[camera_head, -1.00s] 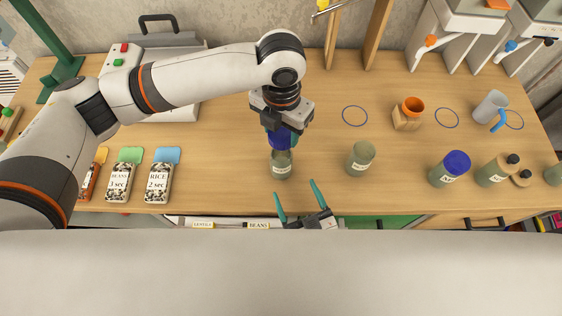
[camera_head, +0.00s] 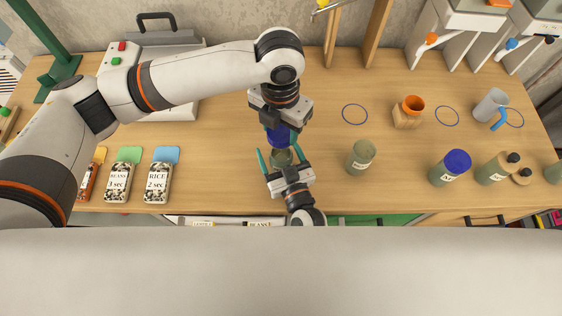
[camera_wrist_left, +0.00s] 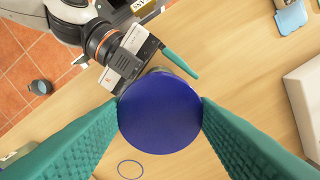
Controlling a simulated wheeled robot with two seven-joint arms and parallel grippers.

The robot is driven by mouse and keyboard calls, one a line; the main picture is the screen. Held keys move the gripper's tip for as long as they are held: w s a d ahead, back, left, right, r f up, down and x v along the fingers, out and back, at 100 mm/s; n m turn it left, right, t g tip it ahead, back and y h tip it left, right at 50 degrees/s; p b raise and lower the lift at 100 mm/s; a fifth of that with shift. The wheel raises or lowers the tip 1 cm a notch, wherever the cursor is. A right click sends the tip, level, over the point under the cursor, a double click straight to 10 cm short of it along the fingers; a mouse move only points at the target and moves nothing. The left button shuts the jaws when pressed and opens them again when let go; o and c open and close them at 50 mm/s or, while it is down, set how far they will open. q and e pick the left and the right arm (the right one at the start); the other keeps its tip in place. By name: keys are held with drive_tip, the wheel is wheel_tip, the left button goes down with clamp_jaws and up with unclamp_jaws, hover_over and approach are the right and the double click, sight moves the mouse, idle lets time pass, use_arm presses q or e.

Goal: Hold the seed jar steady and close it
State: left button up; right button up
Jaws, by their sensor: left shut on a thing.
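The open green glass seed jar (camera_head: 282,158) stands upright near the table's front edge, its lower part hidden by my right gripper. My left gripper (camera_head: 279,130), pointing down, is shut on a blue lid (camera_head: 278,138). In the left wrist view the lid (camera_wrist_left: 160,113) sits between the teal fingers. In the head view the lid shows just above the jar's mouth; the exact gap is unclear. My right gripper (camera_head: 282,156) has its fingers spread, one on each side of the jar, apparently apart from the glass.
A green jar (camera_head: 361,156) stands to the right, then a blue-lidded jar (camera_head: 450,168) and a cork-coloured-top jar (camera_head: 496,170). A wooden block with an orange cup (camera_head: 411,110) is behind right.

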drive_tip(key=c, duration=1.5)
use_arm(q)
hover_over(281, 157)
drive_tip(key=shift+f, duration=2.5)
drive_tip(key=shift+f, duration=0.1)
drive_tip(key=shift+f, duration=0.8)
drive_tip(key=shift+f, duration=0.55)
use_arm(e)
clamp_jaws()
use_arm(q)
drive_tip(key=m, duration=0.6)
drive_tip(key=shift+m, duration=0.4)
